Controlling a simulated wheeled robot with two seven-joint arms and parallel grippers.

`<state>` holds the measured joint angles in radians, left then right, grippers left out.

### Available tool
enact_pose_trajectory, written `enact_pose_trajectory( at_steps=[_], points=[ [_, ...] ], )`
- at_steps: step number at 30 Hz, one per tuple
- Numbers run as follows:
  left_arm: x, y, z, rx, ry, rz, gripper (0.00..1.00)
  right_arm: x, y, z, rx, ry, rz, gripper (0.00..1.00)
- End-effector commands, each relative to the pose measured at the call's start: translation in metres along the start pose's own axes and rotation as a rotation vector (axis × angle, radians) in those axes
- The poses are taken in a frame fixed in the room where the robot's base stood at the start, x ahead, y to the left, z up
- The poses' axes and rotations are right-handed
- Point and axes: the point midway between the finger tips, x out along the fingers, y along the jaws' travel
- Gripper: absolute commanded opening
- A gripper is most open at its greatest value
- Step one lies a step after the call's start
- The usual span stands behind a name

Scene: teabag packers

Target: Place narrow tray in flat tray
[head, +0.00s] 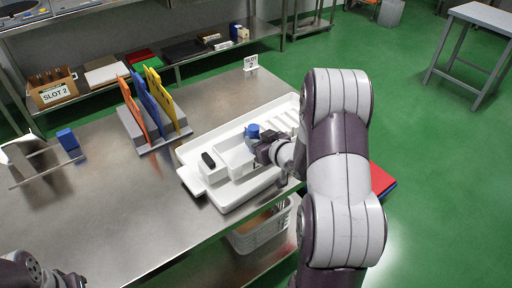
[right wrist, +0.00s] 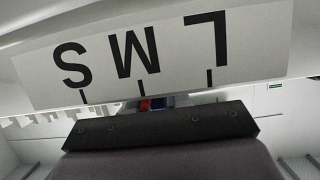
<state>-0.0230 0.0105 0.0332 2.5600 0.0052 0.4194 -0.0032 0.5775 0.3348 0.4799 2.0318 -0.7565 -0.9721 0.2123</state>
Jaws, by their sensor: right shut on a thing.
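The large white flat tray (head: 238,200) lies on the steel table, in the middle of the head view. A smaller white narrow tray (head: 236,158) shows inside its outline, just left of my right gripper. My right gripper (head: 264,147) is shut at its edge; the fingertips are mostly hidden. In the right wrist view a white panel (right wrist: 190,60) lettered S, M, L, upside down, fills the area ahead of the dark gripper body. I cannot tell whether the narrow tray touches the flat tray's floor. Only part of my left arm shows at the bottom left.
A small black item (head: 208,160) and a blue item (head: 252,131) are near the narrow tray. A rack with orange, blue and yellow panels (head: 152,105) stands behind left. A white basket (head: 262,232) is below the table edge. The table's front left is clear.

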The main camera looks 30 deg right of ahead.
Motion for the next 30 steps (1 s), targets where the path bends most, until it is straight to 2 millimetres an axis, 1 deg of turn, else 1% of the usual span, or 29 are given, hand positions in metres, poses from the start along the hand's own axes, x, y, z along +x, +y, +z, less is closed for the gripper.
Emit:
enact_pose_trajectory(
  at_steps=[1, 3, 10, 14, 15, 16, 17, 26, 27, 28, 30],
  points=[
    [0.004, 0.000, 0.001, 0.000, 0.000, 0.000, 0.45, 0.004, 0.000, 0.011, 0.002, 0.000, -0.001, 0.00],
    [0.006, 0.000, 0.001, 0.000, 0.000, 0.000, 0.45, 0.008, 0.000, 0.021, 0.001, 0.001, 0.000, 0.00],
    [0.005, 0.000, 0.001, 0.000, 0.000, 0.000, 0.45, 0.008, 0.000, 0.020, -0.001, 0.003, 0.001, 0.00],
    [0.008, 0.000, 0.001, 0.000, 0.000, 0.000, 0.45, 0.009, 0.000, 0.024, -0.001, 0.003, 0.001, 0.00],
    [0.007, 0.000, 0.001, 0.000, 0.000, 0.000, 0.45, 0.009, 0.000, 0.024, 0.000, 0.001, 0.000, 0.30],
    [0.007, 0.000, 0.001, 0.000, 0.000, 0.000, 0.45, 0.009, 0.000, 0.024, 0.000, 0.001, 0.000, 0.40],
    [0.007, 0.000, 0.001, 0.000, 0.000, 0.000, 0.45, 0.009, 0.000, 0.024, 0.000, 0.001, 0.000, 0.42],
    [0.004, 0.000, 0.001, 0.000, 0.000, 0.000, 0.45, 0.008, 0.000, 0.021, 0.000, 0.001, 0.000, 0.42],
    [0.003, 0.000, 0.000, 0.000, 0.000, 0.000, 0.45, 0.006, 0.000, 0.019, 0.000, 0.001, 0.001, 0.42],
    [0.004, 0.000, 0.001, 0.000, 0.000, 0.000, 0.45, 0.004, 0.001, 0.020, 0.001, 0.000, 0.001, 0.42],
    [0.003, 0.000, 0.000, 0.000, 0.000, 0.000, 0.45, -0.006, 0.001, 0.020, 0.000, 0.000, 0.003, 0.42]
  ],
)
